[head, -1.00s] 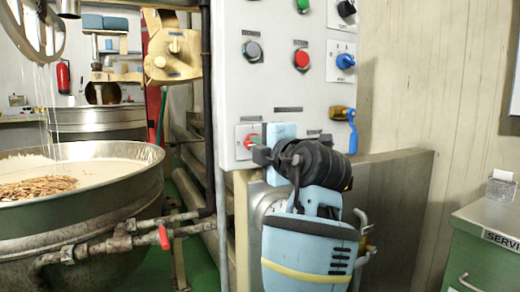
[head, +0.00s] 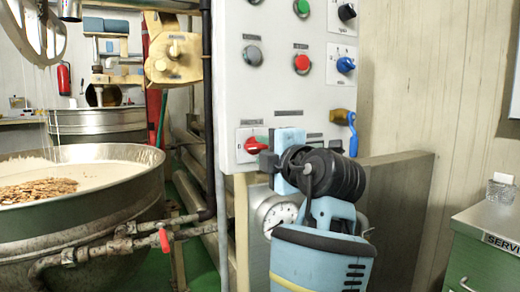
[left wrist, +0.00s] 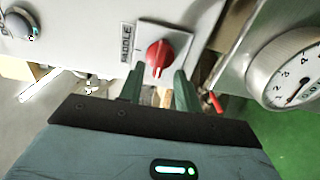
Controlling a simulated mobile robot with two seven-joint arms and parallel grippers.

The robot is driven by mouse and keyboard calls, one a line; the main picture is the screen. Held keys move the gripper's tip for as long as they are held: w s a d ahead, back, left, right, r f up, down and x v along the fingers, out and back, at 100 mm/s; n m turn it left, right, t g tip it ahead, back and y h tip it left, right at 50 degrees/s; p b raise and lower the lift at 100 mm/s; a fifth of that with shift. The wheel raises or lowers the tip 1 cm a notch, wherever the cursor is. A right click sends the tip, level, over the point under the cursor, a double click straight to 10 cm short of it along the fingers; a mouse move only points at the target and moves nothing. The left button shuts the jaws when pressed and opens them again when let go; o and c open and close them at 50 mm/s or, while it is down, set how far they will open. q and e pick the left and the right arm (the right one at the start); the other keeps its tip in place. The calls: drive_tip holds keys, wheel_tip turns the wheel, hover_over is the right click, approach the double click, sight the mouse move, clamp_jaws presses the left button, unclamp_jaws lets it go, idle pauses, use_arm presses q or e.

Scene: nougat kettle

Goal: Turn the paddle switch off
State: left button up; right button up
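The paddle switch is a red rotary knob on a white square plate, low on the white control panel in the head view (head: 254,145). It also shows in the left wrist view (left wrist: 159,54), beside a label partly readable as "ADDLE". My left gripper (head: 266,158) is just below and right of the knob in the head view. In the left wrist view its two dark fingers (left wrist: 158,80) are spread apart, with the knob just past the gap between their tips. Nothing is held, and I see no clear contact. My right gripper is not in view.
The control panel (head: 284,104) also carries a red button (head: 302,64), a grey button (head: 252,55) and a blue knob (head: 345,65). A round gauge (head: 272,212) sits below it. A large kettle (head: 80,225) stands left, a green cabinet (head: 490,245) right.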

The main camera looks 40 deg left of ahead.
use_arm(q)
drive_tip(key=v, duration=0.5)
drive_tip(key=shift+s+d, duration=0.1)
drive_tip(key=shift+d, duration=0.1)
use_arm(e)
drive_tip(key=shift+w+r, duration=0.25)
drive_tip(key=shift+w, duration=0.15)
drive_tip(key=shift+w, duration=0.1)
